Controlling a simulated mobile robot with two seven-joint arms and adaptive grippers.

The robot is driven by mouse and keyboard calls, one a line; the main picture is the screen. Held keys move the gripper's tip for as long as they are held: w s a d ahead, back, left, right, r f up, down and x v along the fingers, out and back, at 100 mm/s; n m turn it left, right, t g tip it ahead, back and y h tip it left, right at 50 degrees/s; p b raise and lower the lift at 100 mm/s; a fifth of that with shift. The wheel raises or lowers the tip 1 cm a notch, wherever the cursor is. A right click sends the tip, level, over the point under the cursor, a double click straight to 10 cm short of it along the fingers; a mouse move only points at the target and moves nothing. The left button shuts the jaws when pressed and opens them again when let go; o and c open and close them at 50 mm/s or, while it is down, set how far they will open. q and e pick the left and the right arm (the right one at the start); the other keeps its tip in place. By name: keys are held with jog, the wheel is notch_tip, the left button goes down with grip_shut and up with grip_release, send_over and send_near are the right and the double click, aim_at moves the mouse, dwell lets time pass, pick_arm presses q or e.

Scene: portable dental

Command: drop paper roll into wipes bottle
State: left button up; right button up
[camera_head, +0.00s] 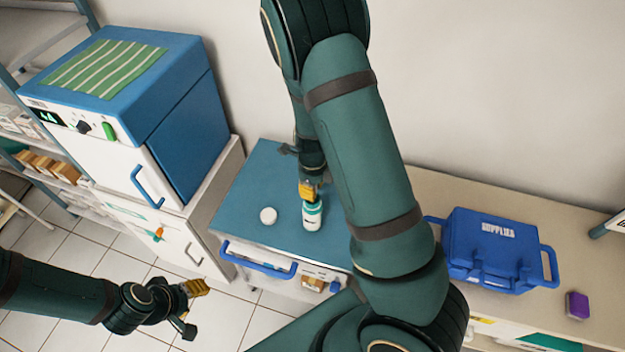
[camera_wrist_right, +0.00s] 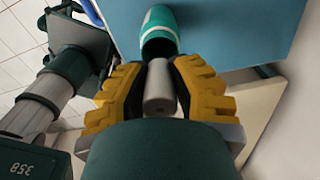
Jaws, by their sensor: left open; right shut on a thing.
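The wipes bottle (camera_head: 312,217) is white and teal and stands upright on a blue-topped cabinet. It also shows in the right wrist view (camera_wrist_right: 159,22), with its open mouth toward my gripper. My right gripper (camera_head: 309,192) is just above the bottle. In the right wrist view its yellow fingers (camera_wrist_right: 160,85) are shut on a white paper roll (camera_wrist_right: 160,95). The roll's far end is close to the bottle's mouth; whether it has entered, I cannot tell. In the head view the roll is hidden. My left gripper (camera_head: 194,308) is open and empty over the floor, away from the cabinet.
A round white lid (camera_head: 268,216) lies left of the bottle on the blue cabinet top (camera_head: 262,179). A blue sterilizer-like box (camera_head: 135,115) stands at left. A blue supplies case (camera_head: 492,250) and a purple block (camera_head: 577,305) are on the right counter.

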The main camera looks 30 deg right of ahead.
jog(key=shift+f, duration=1.15)
jog(key=o, duration=0.9)
jog(key=shift+r, duration=3.5)
